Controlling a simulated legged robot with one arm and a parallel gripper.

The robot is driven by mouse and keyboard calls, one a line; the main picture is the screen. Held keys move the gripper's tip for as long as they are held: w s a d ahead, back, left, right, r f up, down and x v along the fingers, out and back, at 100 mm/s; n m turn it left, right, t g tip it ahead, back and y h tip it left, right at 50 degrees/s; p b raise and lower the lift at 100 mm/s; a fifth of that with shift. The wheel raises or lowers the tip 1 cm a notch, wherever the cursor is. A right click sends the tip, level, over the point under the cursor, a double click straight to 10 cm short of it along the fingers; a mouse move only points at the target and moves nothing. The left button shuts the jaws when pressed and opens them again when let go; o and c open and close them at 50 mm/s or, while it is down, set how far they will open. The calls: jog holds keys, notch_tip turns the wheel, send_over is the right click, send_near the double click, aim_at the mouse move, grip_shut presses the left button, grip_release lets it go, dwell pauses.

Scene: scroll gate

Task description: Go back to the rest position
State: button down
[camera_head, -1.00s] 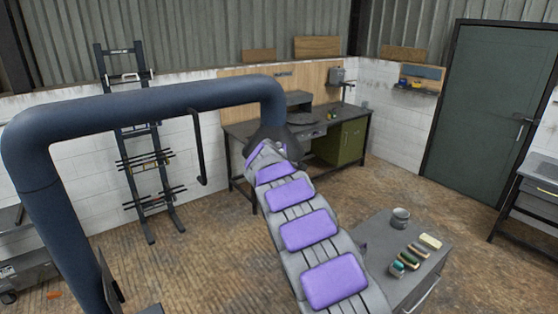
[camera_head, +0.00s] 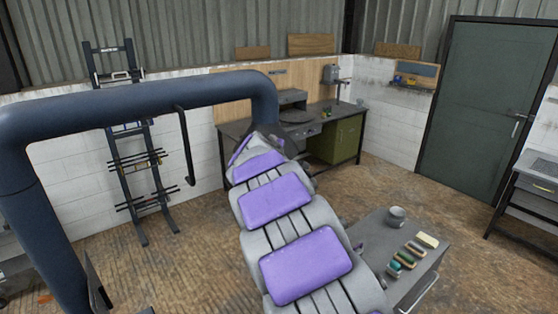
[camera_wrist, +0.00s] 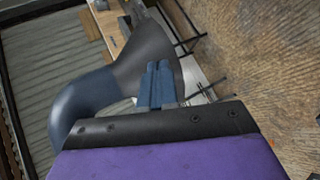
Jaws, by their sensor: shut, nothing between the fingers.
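My gripper (camera_wrist: 159,68) shows in the wrist view as two blue fingers side by side, shut and empty. Behind the fingers, in that view, is the dark flared hood (camera_wrist: 147,48) of a thick blue pipe (camera_wrist: 85,105). I cannot tell the gap between fingers and hood. In the head view my grey and purple arm reaches away toward the pipe's lower end, and its tip and my gripper are hidden there. The pipe (camera_head: 130,100) arches over from the left, with a thin black handle (camera_head: 187,145) hanging from it.
A workbench (camera_head: 232,130) with a green cabinet (camera_head: 337,140) stands against the back wall. A grey cart (camera_head: 375,232) with a mug (camera_head: 396,216) and several small blocks is close on the right. A black rack (camera_head: 138,165) leans at the left. Floor (camera_head: 400,190) is clear toward the green door (camera_head: 485,110).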

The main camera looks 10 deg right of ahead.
jog(key=s+d+f+m+g+b, duration=0.4)
jog(key=s+f, duration=0.3)
jog(key=s, duration=0.4)
jog(key=s+d+f+m+g+b, duration=0.3)
jog(key=s+f+b, duration=0.35)
jog(key=s, duration=0.55)
jog(key=s+a+f+m+g+y+b, duration=0.1)
jog(key=s+a+f+m+g+b, duration=0.1)
jog(key=s+f, duration=0.6)
jog(key=s+a+f+m+g+y+b, duration=0.2)
jog(key=s+f+b, duration=0.3)
jog(key=s, duration=1)
jog(key=s+a+f+m+g+y+b, duration=0.2)
jog(key=s+f+b, duration=0.2)
jog(key=s+f, duration=0.7)
jog(key=shift+s+a+f, duration=0.2)
jog(key=shift+s+a, duration=0.05)
jog(key=shift+a, duration=0.1)
jog(key=shift+d, duration=0.1)
